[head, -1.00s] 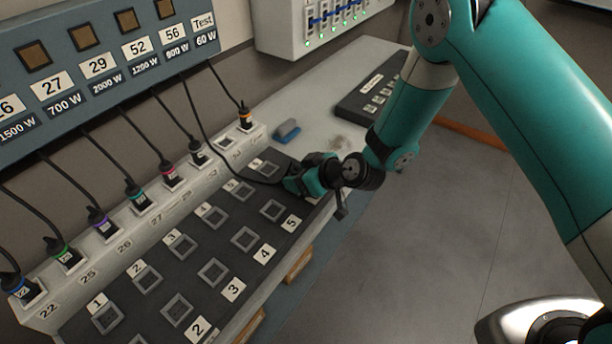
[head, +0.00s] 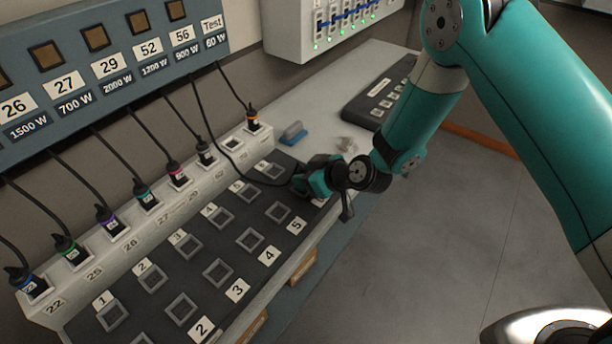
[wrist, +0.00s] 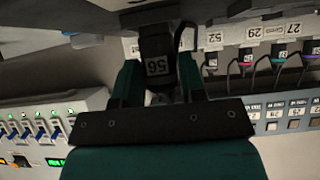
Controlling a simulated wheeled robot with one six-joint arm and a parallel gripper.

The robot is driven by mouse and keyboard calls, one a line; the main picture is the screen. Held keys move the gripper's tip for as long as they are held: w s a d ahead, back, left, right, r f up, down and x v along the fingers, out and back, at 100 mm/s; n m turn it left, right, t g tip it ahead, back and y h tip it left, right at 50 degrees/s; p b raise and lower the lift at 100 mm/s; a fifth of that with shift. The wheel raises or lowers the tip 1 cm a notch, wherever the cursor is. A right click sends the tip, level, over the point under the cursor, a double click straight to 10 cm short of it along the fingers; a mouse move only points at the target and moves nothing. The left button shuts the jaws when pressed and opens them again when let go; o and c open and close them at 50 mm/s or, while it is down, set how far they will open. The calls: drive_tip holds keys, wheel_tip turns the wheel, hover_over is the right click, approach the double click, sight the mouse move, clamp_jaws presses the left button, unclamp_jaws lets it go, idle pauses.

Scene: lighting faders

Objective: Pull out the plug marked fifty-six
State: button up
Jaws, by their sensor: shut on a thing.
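The plug marked 56 (wrist: 157,68) is a dark plug with its number label facing the wrist camera. My gripper (wrist: 157,85) is shut on it, one finger on each side. In the head view my gripper (head: 305,183) is low over the right end of the dark socket board (head: 205,262). A black cable (head: 225,152) runs from the panel's 56 column (head: 182,36) down to my gripper. The plug's tip is hidden, so I cannot tell whether it sits in a socket or is clear of one.
An empty socket (head: 232,143) lies between those two. A blue block (head: 293,133) and a dark key panel (head: 378,100) are on the bench.

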drive_tip(key=shift+r+p, duration=1.05)
drive_tip(key=shift+r, duration=1.1)
